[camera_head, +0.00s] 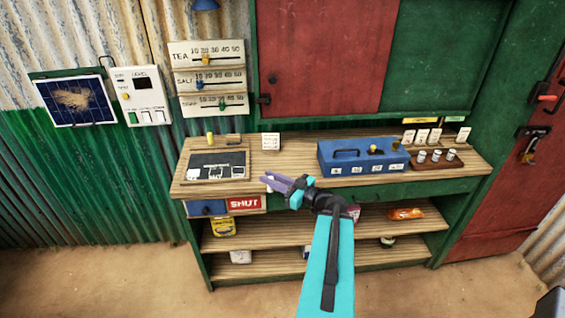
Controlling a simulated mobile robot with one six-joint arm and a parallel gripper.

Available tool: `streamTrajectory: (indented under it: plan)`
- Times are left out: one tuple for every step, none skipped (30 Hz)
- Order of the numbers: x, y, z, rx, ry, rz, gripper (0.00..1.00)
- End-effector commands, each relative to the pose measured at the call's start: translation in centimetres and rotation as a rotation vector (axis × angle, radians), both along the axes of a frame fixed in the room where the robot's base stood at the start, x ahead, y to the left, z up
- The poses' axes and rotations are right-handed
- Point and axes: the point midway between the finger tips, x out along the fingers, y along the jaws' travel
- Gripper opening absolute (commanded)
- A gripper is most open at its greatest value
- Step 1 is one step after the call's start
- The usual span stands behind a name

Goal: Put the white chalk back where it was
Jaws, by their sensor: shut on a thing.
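My gripper (272,183) is in front of the counter's front edge, left of the middle, with its purple fingers pointing left. It is shut on a small white piece (269,189) at the fingertips, which looks like the white chalk; the fingers hide part of it. A dark slate (205,160) with white marks lies on the left of the wooden counter (300,180), up and left of my gripper. A small yellow piece (210,138) stands at the slate's back edge.
A white card (271,141) stands behind the gripper. A blue box (345,157) and a brown tray (438,161) with small jars fill the counter's right. A drawer marked SHUT (244,203) is below. Bare counter lies between slate and blue box.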

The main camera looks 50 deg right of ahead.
Motion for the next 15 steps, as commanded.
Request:
streamTrajectory:
  plan:
    - [-1.0, -1.2, 0.2, 0.001, 0.001, -0.029, 0.0]
    - [-1.5, -1.8, 0.1, 0.001, 0.001, -0.042, 0.0]
    - [-2.1, -2.5, 0.1, 0.001, 0.001, -0.059, 0.0]
    - [-2.5, -2.9, 0.1, 0.001, 0.002, -0.069, 0.0]
    - [-2.8, -3.3, 0.1, 0.001, 0.002, -0.079, 0.0]
    - [-3.2, -3.8, 0.0, 0.001, 0.002, -0.09, 0.0]
    - [-3.5, -4.0, 0.0, 0.001, 0.002, -0.097, 0.0]
    - [-3.7, -4.3, 0.0, 0.001, 0.002, -0.102, 0.0]
    - [-3.9, -4.5, 0.0, 0.001, 0.002, -0.108, 0.0]
    - [-4.0, -4.6, 0.0, 0.001, 0.002, -0.111, 0.0]
    - [-4.1, -4.7, 0.0, 0.0, 0.002, -0.114, 0.0]
    - [-4.2, -4.8, 0.0, 0.0, 0.002, -0.115, 0.0]
    - [-4.2, -4.8, -0.1, 0.0, 0.002, -0.116, 0.0]
    - [-4.2, -4.8, -0.1, 0.0, 0.002, -0.116, 0.0]
    - [-4.2, -4.8, -0.1, 0.0, 0.002, -0.116, 0.0]
